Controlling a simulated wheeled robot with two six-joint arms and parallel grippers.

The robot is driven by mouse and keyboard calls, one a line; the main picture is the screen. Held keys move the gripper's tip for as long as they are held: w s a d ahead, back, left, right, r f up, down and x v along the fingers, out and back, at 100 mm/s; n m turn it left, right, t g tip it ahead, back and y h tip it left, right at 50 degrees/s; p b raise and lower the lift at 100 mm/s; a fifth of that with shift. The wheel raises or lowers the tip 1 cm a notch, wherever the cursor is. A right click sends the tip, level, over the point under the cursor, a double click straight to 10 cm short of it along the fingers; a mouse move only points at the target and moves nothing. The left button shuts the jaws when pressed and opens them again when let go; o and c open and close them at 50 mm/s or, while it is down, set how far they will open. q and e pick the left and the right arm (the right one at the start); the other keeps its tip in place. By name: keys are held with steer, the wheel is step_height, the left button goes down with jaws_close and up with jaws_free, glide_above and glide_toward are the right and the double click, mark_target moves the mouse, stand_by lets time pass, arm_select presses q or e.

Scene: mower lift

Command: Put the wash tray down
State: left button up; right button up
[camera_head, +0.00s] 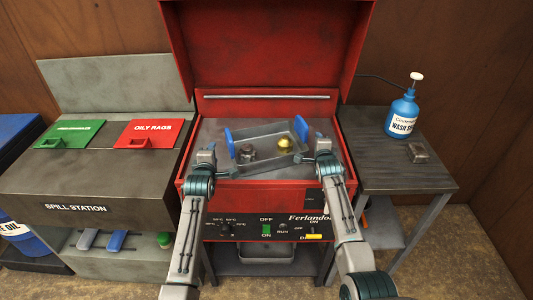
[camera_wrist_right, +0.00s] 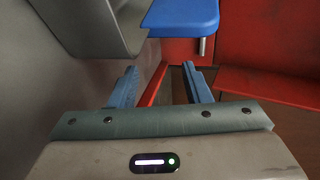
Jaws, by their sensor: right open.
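The wash tray (camera_head: 270,166) is a grey open tray with blue handles at its left (camera_head: 230,143) and right (camera_head: 300,128) ends. It is at the grey top inside the open red washer (camera_head: 258,190). It holds a dark metal part (camera_head: 247,153) and a brass part (camera_head: 284,144). My right gripper (camera_head: 318,147) is open beside the tray's right end. In the right wrist view its jaws (camera_wrist_right: 160,85) are apart with nothing between them, and the blue handle (camera_wrist_right: 182,17) is beyond them. My left gripper (camera_head: 211,150) is beside the left handle; its fingers are too small to read.
The washer's red lid (camera_head: 268,50) stands open behind the tray. A spill station (camera_head: 90,180) with green and red lids is at the left. A side table (camera_head: 400,175) at the right bears a blue wash bottle (camera_head: 402,115) and a small metal block (camera_head: 418,153).

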steer(key=v, duration=0.9)
stand_by(0.3)
